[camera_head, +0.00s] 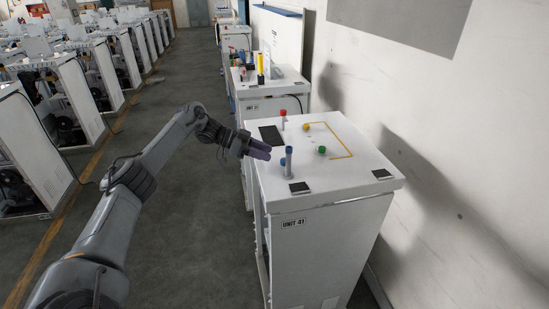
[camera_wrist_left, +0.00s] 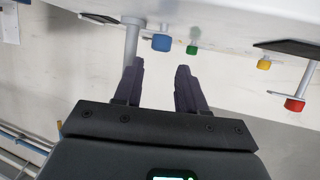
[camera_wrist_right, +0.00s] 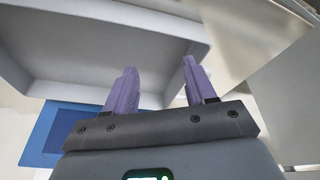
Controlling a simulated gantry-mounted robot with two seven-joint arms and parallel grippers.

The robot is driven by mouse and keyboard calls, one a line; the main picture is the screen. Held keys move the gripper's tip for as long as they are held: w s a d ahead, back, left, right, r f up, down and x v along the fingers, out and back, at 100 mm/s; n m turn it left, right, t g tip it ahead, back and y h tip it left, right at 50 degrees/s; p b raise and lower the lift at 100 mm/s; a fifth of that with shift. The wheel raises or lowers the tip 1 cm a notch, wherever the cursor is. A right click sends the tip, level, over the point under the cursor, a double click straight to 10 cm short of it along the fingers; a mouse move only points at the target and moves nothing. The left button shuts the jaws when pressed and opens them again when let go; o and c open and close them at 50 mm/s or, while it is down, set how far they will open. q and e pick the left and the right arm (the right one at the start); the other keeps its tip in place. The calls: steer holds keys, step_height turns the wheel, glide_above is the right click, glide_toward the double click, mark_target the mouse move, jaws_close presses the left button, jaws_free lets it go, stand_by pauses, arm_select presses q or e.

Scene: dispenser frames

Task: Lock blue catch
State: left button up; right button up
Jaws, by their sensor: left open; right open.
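The blue catch (camera_head: 283,162) is a small blue knob low on the white top of the UNIT 41 cabinet. My right gripper (camera_wrist_right: 158,68) is open and empty, outside the head view.
A red-capped post (camera_head: 283,113), a yellow knob (camera_head: 306,127) and a green knob (camera_head: 321,150) stand on the cabinet top (camera_head: 350,177). A wall closes the right side. Floor is clear left of the cabinet. A pale recessed surface (camera_wrist_right: 100,45) fronts the right gripper.

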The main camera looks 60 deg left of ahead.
arm_select(q)
steer(key=v, duration=0.4)
steer(key=shift+s+a+r, duration=0.1)
steer(key=shift+s+a, duration=0.05)
steer(key=shift+s, duration=0.1)
steer(key=shift+s, duration=0.1)
arm_select(e)
steer(key=shift+a+r, duration=0.1)
